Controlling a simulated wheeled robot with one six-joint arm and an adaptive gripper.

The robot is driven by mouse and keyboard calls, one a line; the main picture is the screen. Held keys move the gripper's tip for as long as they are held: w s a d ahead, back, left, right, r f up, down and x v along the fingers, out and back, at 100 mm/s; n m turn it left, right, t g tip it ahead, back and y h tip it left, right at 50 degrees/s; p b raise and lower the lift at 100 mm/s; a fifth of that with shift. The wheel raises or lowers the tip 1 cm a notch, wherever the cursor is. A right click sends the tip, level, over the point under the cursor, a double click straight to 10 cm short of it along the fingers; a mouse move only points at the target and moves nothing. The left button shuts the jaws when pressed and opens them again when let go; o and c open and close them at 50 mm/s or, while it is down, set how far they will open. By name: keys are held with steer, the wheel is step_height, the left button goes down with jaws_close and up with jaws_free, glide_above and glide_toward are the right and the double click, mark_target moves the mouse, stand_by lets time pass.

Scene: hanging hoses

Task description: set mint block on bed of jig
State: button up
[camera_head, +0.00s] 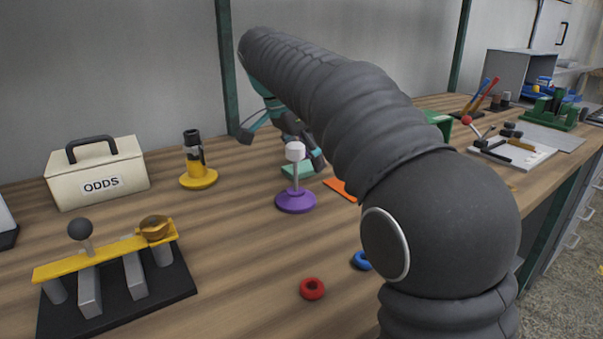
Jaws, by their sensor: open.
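The mint block (291,172) lies on the wooden bench, partly hidden behind the purple stand. My gripper (281,148) is open, with dark-tipped fingers spread apart. It appears above and near the block; the exact gap cannot be told, and no held object shows between the fingers. At the right, a pale plate (528,160) bears a lever with a red ball and dark clamp parts, which looks like the jig. It is well to the right of my gripper, beyond my arm.
A purple stand (296,200) with a white top is just in front of the block. An orange sheet (340,187), partly behind my arm, lies beside it. A yellow-based post (198,178), an ODDS box (98,180) and a yellow beam rack (105,255) stand left.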

steer(key=shift+d+f, duration=0.1)
steer(key=shift+f, duration=0.25)
steer(key=shift+f, duration=0.25)
stand_by(0.4)
steer(key=c, duration=1.2)
